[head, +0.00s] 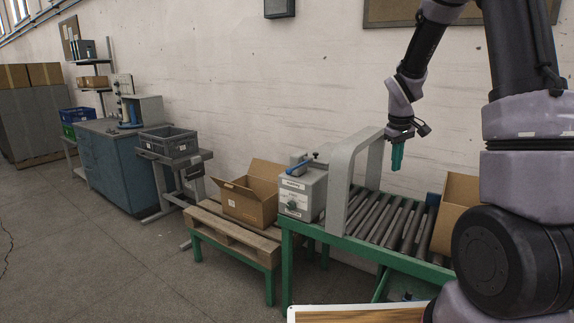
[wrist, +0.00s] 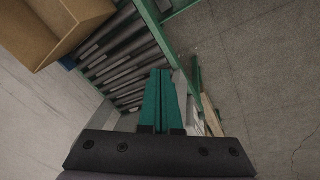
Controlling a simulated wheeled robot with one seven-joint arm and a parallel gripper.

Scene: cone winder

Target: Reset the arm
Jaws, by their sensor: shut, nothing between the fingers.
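My gripper (head: 397,157) hangs from my arm above the roller conveyor (head: 385,218), close to the grey arch (head: 350,165). Its green fingers point down in the head view. In the wrist view the two green fingers of my gripper (wrist: 163,98) lie side by side, shut, with nothing between them. The rollers (wrist: 115,60) show beyond the fingertips, along with the green conveyor frame (wrist: 158,35).
A cardboard box (head: 455,212) stands on the conveyor's right part. A grey machine (head: 302,188) is left of the arch. An open carton (head: 250,192) sits on a wooden pallet (head: 232,230). A grey crate (head: 168,142) and blue cabinet (head: 112,165) stand further left. The floor at left is clear.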

